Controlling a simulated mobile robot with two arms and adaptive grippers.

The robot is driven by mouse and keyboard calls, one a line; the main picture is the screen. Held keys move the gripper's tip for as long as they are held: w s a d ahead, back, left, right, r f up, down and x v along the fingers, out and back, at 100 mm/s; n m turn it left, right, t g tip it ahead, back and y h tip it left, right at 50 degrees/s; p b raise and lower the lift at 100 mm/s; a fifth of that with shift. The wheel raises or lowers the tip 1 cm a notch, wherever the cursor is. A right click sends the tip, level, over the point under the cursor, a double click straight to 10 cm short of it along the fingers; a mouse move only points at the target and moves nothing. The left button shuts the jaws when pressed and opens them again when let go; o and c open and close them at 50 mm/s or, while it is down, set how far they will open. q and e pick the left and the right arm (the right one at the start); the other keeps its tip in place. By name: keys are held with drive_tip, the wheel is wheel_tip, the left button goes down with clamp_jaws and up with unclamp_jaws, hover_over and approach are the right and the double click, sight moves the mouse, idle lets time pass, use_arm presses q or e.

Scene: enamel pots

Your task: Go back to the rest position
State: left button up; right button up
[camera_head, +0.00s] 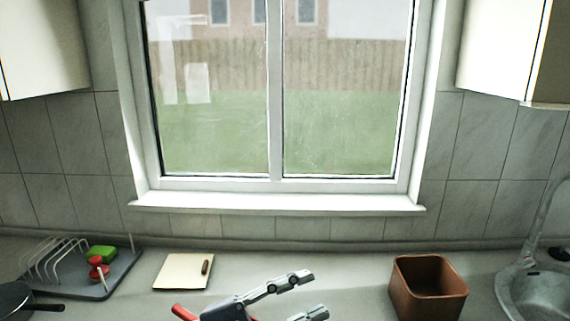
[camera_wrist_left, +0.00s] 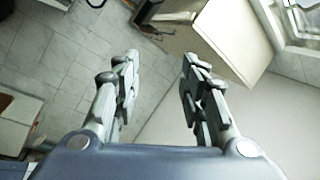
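My left gripper (camera_head: 308,294) is at the bottom middle of the head view, in front of the counter, with its two fingers spread apart. It is open and nothing shows between the fingers. In the left wrist view the same gripper (camera_wrist_left: 160,62) shows both fingers apart, with tiled floor and a pale surface beyond them. A red rounded piece (camera_head: 184,312) shows beside the gripper's base at the bottom edge; I cannot tell what it belongs to. My right gripper is in neither view.
On the counter (camera_head: 345,270) stand a drying rack (camera_head: 110,278) with a green sponge (camera_head: 102,253) and red-headed brush (camera_head: 97,267), a cream board (camera_head: 182,271), and a brown square container (camera_head: 428,290). A pan (camera_head: 14,299) is far left, a sink (camera_head: 540,292) right.

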use_arm(q)
drive_tip(key=w+a+n+t+y, duration=0.3)
drive_tip(key=a+n+t+y, duration=0.35)
drive_tip(key=n+t, duration=0.2)
drive_tip(key=w+a+n+t+y, duration=0.4)
drive_tip(key=a+n+t+y, duration=0.25)
drive_tip(key=a+n, duration=0.2)
drive_tip(key=s+a+f+n+g+y, duration=0.2)
drive_tip(key=a+f+n+g+y, duration=0.15)
drive_tip(key=f, duration=0.45)
drive_tip(key=s+a+f+n+g+y, duration=0.25)
drive_tip(key=a+f+n+y, duration=0.2)
drive_tip(key=f, duration=0.45)
drive_tip(key=s+f+m+g+h, duration=0.1)
drive_tip(key=s+f+g, duration=0.6)
drive_tip(key=s, duration=0.4)
drive_tip(key=s+f+m+g, duration=0.1)
drive_tip(key=s+f+g, duration=0.4)
drive_tip(key=s+f, duration=0.6)
wheel_tip(320, 180, down, 25)
drive_tip(key=s, duration=0.2)
drive_tip(key=s+a+f+g, duration=0.2)
drive_tip(key=s+a+f, duration=0.1)
drive_tip(key=s+f, duration=1.3)
drive_tip(key=shift+s+f+b, duration=0.2)
drive_tip(key=shift+f+b, duration=0.05)
drive_tip(key=shift+b, duration=0.15)
